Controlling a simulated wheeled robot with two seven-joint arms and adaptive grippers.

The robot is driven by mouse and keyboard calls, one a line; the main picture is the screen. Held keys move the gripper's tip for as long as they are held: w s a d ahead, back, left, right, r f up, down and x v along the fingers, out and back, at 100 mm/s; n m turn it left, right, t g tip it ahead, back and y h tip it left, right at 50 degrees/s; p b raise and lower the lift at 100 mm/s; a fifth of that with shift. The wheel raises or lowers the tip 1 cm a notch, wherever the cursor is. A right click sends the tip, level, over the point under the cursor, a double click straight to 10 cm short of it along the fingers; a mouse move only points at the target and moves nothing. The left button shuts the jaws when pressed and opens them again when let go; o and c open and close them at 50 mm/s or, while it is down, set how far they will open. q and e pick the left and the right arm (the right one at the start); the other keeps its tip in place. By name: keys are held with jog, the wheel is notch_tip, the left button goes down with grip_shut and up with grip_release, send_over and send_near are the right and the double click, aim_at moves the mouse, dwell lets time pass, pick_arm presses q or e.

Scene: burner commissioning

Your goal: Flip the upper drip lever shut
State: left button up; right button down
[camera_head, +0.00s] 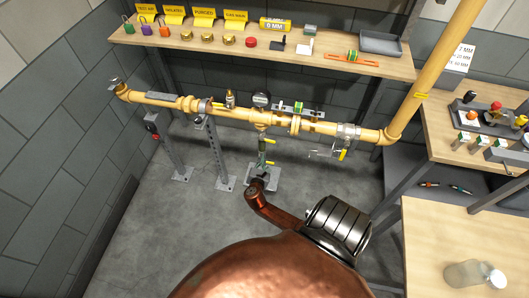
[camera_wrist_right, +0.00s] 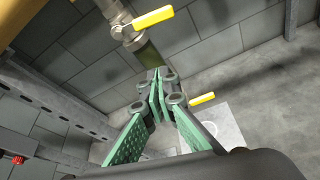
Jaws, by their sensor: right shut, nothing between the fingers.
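The upper drip lever (camera_head: 271,141) is a small yellow handle on the vertical drip pipe below the gas line. In the right wrist view the upper lever (camera_wrist_right: 153,17) sticks out to the right, crosswise to its pipe. The lower yellow lever (camera_wrist_right: 202,98) lies farther down, right of my fingers; it also shows in the head view (camera_head: 270,163). My right gripper (camera_wrist_right: 159,76), with green pads, is shut and empty, its tips just below the upper lever and seemingly apart from it. My left gripper is out of view.
The yellow gas pipe (camera_head: 160,98) runs above the drip leg with a round gauge (camera_head: 261,100) on it. Grey support posts (camera_head: 214,150) stand to the left. A shelf (camera_head: 230,50) is behind, and a wooden table (camera_head: 430,230) is at the right.

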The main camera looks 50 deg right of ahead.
jog(key=v, duration=0.3)
jog(key=shift+a, duration=0.2)
dwell(0.4)
jog(key=s+a+f+m+g+y, duration=0.2)
jog(key=s+a+f+m+y, duration=0.15)
jog(key=s+f, duration=0.65)
jog(key=s+a+f+m+g+y, duration=0.2)
jog(key=s+a+f+m+y, duration=0.3)
jog(key=f, duration=0.8)
jog(key=s+a+f+m+y, duration=0.1)
jog(key=s+a+f+m, duration=0.2)
jog(key=s, duration=0.6)
jog(key=s+a+f+m+g+y, duration=0.1)
jog(key=s+a+f+m, duration=0.3)
jog(key=s, duration=0.6)
jog(key=s+a+f+m+g+y, duration=0.1)
jog(key=s+a+f+m, duration=0.2)
jog(key=s+a+f, duration=0.3)
jog(key=s+f, duration=0.1)
jog(key=s, duration=0.3)
jog(key=shift+a+f+m+y, duration=0.25)
jog(key=shift+a+m+y, duration=0.05)
jog(key=shift+m+y, duration=0.05)
